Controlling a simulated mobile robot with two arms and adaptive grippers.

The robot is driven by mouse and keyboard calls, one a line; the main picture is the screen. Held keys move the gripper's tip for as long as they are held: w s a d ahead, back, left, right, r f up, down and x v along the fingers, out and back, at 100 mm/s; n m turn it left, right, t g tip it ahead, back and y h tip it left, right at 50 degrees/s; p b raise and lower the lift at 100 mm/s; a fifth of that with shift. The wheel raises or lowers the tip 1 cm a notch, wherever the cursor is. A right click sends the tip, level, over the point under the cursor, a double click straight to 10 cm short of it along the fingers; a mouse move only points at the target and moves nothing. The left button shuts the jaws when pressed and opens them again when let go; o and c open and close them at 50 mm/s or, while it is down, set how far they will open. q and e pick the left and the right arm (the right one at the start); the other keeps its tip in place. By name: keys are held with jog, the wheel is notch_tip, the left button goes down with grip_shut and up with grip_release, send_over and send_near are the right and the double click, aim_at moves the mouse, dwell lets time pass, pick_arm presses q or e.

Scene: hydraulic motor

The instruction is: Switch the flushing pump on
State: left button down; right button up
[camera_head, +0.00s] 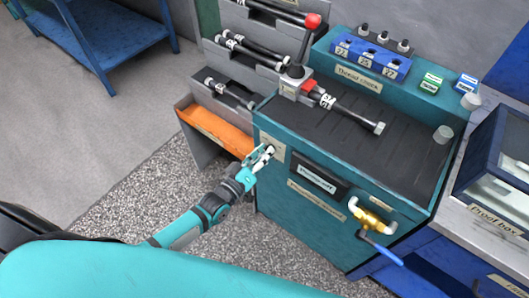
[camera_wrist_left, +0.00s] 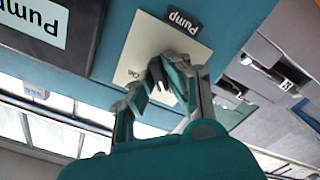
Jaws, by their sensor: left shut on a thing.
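The pump switch sits on a cream plate (camera_head: 274,145) at the upper left of the teal bench's front. In the left wrist view the plate (camera_wrist_left: 142,42) bears a black "Pump" label (camera_wrist_left: 184,22) and smaller lettering, partly hidden, that seems to read "On". My left gripper (camera_head: 263,157) is at this plate, its fingers shut on the switch's dark lever. In the left wrist view the gripper's fingers (camera_wrist_left: 165,80) cover most of the switch, so I cannot tell its exact position. My right gripper is in neither view.
A dark display (camera_head: 318,178) is right of the plate. A yellow valve with a blue handle (camera_head: 370,215) juts from the bench front. Hoses (camera_head: 345,112) lie on the bench top and on the grey rack. An orange tray (camera_head: 215,130) stands left.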

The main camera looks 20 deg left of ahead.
pick_arm(q)
jog(key=shift+w+r, duration=0.1)
jog(key=shift+r, duration=0.1)
jog(key=shift+d+r+m+p, duration=0.15)
jog(key=shift+m+p, duration=0.45)
jog(key=shift+m, duration=3.7)
jog(key=shift+d+m+p, duration=0.1)
jog(key=shift+m+p, duration=0.5)
jog(key=shift+m, duration=4)
jog(key=c, duration=1.3)
grip_release()
jog(key=shift+c, duration=0.2)
jog(key=shift+d, duration=0.1)
jog(key=shift+f, duration=0.25)
